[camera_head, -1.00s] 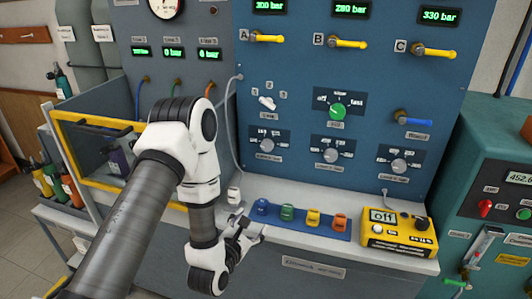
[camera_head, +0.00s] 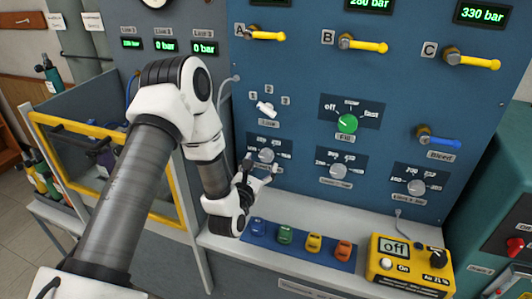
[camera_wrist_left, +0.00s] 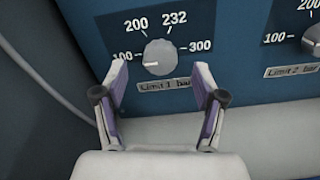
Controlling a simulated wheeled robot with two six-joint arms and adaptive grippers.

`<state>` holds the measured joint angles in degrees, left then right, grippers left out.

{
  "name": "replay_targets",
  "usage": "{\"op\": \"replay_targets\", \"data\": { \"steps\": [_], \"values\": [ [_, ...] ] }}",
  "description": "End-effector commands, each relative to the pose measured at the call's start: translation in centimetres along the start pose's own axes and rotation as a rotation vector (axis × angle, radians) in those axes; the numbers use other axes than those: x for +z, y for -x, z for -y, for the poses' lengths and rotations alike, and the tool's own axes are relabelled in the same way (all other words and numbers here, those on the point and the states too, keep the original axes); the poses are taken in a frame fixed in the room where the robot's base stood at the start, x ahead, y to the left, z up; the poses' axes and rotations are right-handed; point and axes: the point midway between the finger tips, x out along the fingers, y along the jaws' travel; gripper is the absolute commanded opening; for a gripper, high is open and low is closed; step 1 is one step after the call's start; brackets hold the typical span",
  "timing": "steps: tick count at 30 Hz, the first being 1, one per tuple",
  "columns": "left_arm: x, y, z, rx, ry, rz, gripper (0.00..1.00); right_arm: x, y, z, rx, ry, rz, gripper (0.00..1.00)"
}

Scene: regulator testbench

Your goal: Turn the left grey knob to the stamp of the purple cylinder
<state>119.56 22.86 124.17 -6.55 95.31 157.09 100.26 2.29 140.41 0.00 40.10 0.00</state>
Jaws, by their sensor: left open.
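The left grey knob (camera_head: 266,155) sits on the blue panel, above a "Limit 1" label. In the left wrist view the knob (camera_wrist_left: 160,57) has marks 100, 200, 232 and 300 around it. Its light pointer mark lies on the left side, toward 100. My left gripper (camera_wrist_left: 160,78) is open, one finger on each side below the knob, and appears not to touch it. In the head view the left gripper (camera_head: 260,171) is just below the knob. My right gripper is not in view.
Two more grey knobs (camera_head: 338,170) (camera_head: 416,187) are to the right. A white switch (camera_head: 265,108) and a green knob (camera_head: 347,123) are above. Colored blocks on a blue strip (camera_head: 270,252) and a yellow device (camera_head: 410,264) lie on the ledge below.

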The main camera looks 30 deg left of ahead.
Motion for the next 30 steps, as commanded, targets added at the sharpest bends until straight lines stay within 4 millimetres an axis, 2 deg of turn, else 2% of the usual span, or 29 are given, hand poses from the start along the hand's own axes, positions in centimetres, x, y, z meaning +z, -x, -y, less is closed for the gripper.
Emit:
{"op": "replay_targets", "data": {
  "steps": [3, 6, 14, 17, 19, 20, 30],
  "values": [
    [0.2, -2.2, -0.1, 0.001, -0.002, 0.001, 0.70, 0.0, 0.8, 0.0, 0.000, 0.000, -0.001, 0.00],
    [0.1, -3.3, 0.0, 0.000, -0.001, 0.001, 0.70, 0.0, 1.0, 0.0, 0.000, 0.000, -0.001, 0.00],
    [0.0, -3.7, 0.0, 0.000, 0.000, -0.001, 0.70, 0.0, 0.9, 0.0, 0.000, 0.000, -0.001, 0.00],
    [0.0, -3.7, 0.0, 0.000, 0.000, -0.001, 0.38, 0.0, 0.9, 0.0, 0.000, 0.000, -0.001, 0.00],
    [0.0, -3.7, 0.0, 0.000, 0.000, -0.001, 0.13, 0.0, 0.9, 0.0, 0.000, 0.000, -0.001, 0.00],
    [0.0, -3.7, 0.0, 0.000, 0.000, -0.001, 0.10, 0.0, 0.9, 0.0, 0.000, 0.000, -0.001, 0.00],
    [-0.1, -3.7, 0.0, 0.000, -0.021, 0.000, 0.10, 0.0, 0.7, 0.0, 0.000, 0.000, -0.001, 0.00]
  ]
}}
